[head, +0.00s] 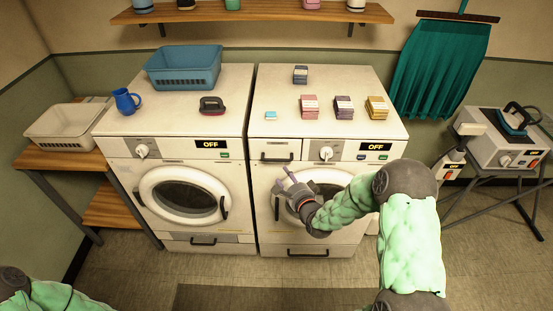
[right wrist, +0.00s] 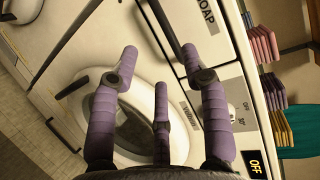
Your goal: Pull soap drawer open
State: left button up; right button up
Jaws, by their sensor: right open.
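The soap drawer (head: 268,143) is at the upper left of the right washer's front and looks shut, with a dark bar handle (head: 277,157) across it. In the right wrist view, the drawer front (right wrist: 209,40) carries the label SOAP, and its dark handle (right wrist: 163,32) runs slantwise. My right gripper (head: 286,178) is open and empty in front of the washer, just below the handle in the head view. Its purple fingers (right wrist: 159,60) are spread, with the handle beyond the fingertips. I cannot tell the exact distance. My left gripper is out of view.
The right washer's round door (head: 270,198) is below the drawer, partly hidden by my right arm. The left washer (head: 180,190) stands beside it. The floor in front is clear.

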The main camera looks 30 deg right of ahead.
jog(key=b+x, duration=0.1)
jog(key=x, duration=0.9)
jog(key=shift+w+d+r+b, duration=0.15)
jog(key=shift+w+d+b, duration=0.1)
jog(key=shift+w+b, duration=0.15)
grip_shut()
